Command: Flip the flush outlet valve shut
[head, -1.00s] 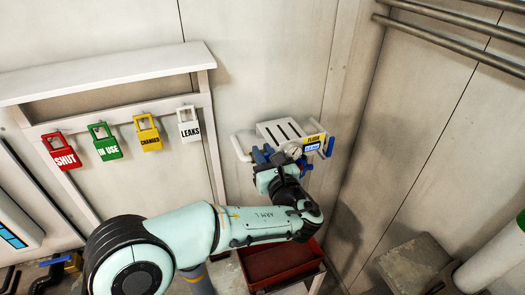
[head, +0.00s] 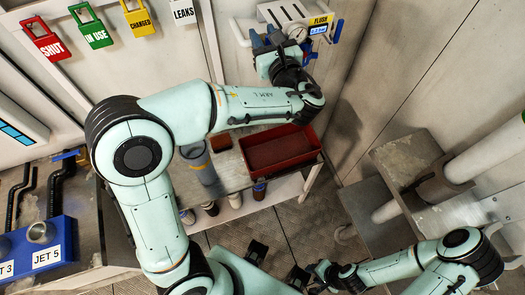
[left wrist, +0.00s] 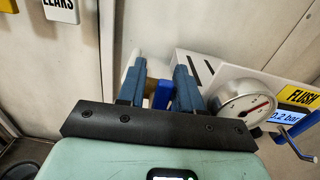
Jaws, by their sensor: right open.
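The flush panel (head: 283,14) is a white slotted plate on the back wall, with a round gauge (left wrist: 246,110), a yellow FLUSH label (left wrist: 299,97) and a small display reading about 0.2 bar. A blue lever (left wrist: 162,95) shows in the left wrist view between the fingers of my left gripper (left wrist: 160,80), low in the gap. The fingers are apart; firm contact with the lever cannot be made out. In the head view my left gripper (head: 264,42) is at the panel's lower left and hides part of it. My right gripper (head: 278,264) is open and empty, low in front.
Another blue handle (head: 337,30) stands at the panel's right end. A red tray (head: 279,150) sits on a bench below. Coloured tags, including the red SHUT tag (head: 41,38), hang at left. Grey blocks and a pipe (head: 480,150) stand at right.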

